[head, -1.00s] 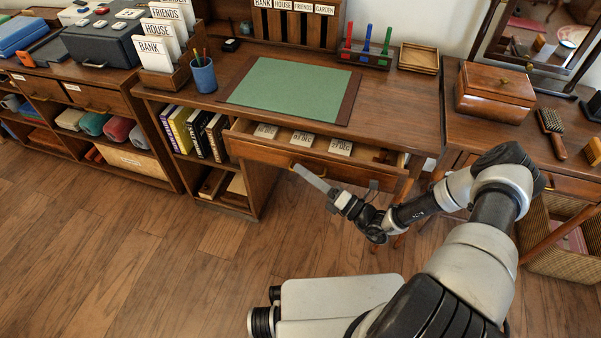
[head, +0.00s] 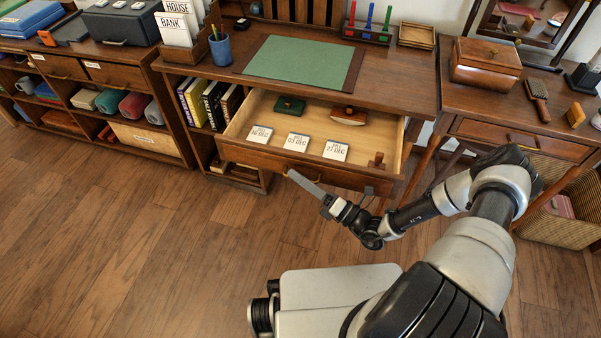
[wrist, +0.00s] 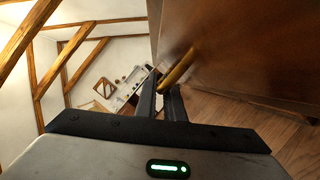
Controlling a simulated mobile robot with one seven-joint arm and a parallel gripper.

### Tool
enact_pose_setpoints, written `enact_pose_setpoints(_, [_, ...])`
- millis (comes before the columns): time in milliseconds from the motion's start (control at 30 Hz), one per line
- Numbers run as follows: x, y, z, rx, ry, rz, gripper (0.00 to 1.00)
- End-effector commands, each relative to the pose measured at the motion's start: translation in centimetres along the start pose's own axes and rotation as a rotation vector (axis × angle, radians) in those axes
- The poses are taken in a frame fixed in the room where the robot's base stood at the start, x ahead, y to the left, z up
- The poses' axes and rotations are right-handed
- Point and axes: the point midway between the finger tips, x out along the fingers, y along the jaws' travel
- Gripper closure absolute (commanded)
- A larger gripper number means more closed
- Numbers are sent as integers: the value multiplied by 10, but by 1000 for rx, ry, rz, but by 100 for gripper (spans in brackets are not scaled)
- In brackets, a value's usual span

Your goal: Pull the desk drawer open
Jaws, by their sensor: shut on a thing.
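The desk drawer (head: 298,164) stands well out from under the desk top (head: 390,80). Inside it lie several white date cards (head: 297,142), a green item (head: 290,104), a brown wooden item (head: 348,116) and a small reddish-brown item (head: 377,160). My gripper (head: 290,174) is at the drawer's front, left of its middle. In the wrist view my gripper (wrist: 172,92) is shut on the brass drawer handle (wrist: 178,70), which stands out from the drawer front (wrist: 240,60). The exact contact of the fingers is partly hidden.
Open floor (head: 150,240) lies in front of the desk. A side table (head: 510,125) with a wooden box (head: 485,62) stands at the right, a wicker basket (head: 550,200) below it. A low shelf unit (head: 90,100) stands at the left.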

Motion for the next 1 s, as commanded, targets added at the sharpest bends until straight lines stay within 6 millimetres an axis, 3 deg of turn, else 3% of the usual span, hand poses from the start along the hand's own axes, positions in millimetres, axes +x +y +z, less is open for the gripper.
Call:
enact_pose_setpoints(567, [-3, 2, -4, -3, 0, -3, 100])
enact_pose_setpoints(633, [-3, 2, -4, -3, 0, -3, 85])
enact_pose_setpoints(1000, [-6, 2, -3, -2, 0, -1, 84])
